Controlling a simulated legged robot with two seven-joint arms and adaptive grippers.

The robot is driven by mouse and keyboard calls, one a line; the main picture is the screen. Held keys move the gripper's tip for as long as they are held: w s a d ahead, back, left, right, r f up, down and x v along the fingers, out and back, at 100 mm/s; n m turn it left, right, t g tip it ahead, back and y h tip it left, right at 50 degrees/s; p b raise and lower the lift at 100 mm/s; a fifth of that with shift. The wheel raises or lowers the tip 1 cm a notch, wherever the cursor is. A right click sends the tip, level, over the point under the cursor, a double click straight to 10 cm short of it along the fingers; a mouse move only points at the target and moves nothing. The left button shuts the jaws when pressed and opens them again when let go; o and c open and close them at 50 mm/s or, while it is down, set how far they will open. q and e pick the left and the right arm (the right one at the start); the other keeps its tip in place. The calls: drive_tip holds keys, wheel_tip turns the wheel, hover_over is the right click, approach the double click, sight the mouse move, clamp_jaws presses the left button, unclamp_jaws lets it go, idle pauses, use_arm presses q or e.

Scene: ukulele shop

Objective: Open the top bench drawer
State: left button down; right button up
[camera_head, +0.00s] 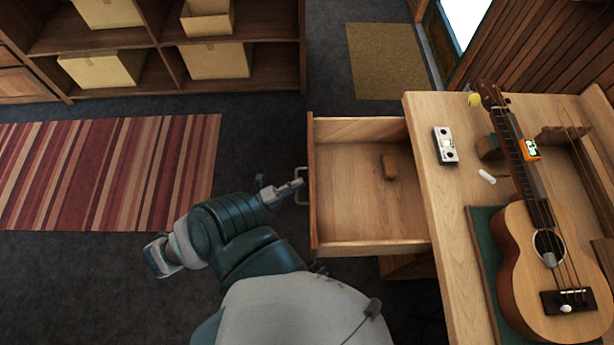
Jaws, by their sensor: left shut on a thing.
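The top bench drawer (350,210) stands pulled far out from the left side of the wooden bench (424,215). A small brown block (389,167) lies inside it, near the bench. My right gripper does not show.
A ukulele (547,265) lies on a green mat (481,240) on the bench, with a small white-and-black device (445,146) and an orange tuner (530,149) nearby. A striped rug (110,170) and open dark floor lie to the left. Shelves with boxes (103,68) stand behind.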

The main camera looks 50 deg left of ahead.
use_arm(q)
drive_tip(key=shift+s+f, duration=0.3)
drive_tip(key=shift+s, duration=0.05)
drive_tip(key=c, duration=1.2)
unclamp_jaws()
drive_tip(key=shift+w+a, duration=0.1)
drive_tip(key=shift+r, duration=0.1)
drive_tip(key=v, duration=1.2)
